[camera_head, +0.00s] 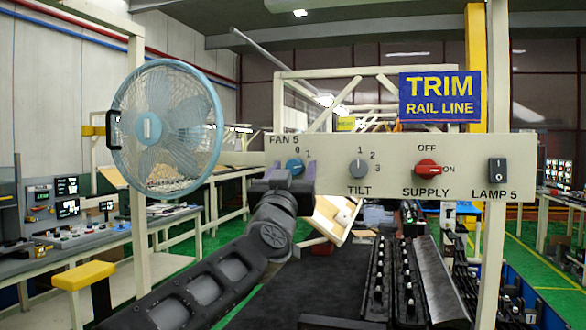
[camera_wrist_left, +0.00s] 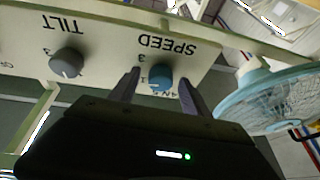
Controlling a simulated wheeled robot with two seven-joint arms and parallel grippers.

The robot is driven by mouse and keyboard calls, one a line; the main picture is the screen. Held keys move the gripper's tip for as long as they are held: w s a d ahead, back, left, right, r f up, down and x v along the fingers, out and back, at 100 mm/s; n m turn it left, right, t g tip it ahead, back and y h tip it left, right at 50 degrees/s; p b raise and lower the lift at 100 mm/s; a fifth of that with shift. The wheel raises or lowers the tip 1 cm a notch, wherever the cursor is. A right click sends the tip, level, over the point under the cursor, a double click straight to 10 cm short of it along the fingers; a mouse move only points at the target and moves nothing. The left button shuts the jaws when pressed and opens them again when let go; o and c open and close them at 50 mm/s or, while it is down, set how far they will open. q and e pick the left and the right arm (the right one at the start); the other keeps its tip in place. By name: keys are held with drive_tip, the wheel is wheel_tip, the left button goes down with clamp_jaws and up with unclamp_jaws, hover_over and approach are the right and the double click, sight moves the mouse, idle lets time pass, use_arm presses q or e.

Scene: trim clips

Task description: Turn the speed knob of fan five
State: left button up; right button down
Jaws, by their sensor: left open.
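The blue speed knob (camera_head: 294,166) sits on the cream panel (camera_head: 335,143) under the "FAN 5" label. In the head view, my left gripper (camera_head: 291,176) is in front of it and hides the print below. The knob also shows in the left wrist view (camera_wrist_left: 160,77), where the panel appears upside down with the word SPEED. There the open fingers of my left gripper (camera_wrist_left: 159,81) stand one on each side of the knob. I cannot tell whether they touch it. The blue caged fan (camera_head: 165,130) stands left of the panel. My right gripper is not in view.
Right of the speed knob are the grey tilt knob (camera_head: 359,167), the red supply knob (camera_head: 428,169), pointing towards ON, and the lamp switch (camera_head: 497,171). A blue "TRIM RAIL LINE" sign (camera_head: 440,97) is above the panel. A dark rack of clips (camera_head: 410,270) stands below.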

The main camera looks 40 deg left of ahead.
use_arm(q)
clamp_jaws()
idle(0.6)
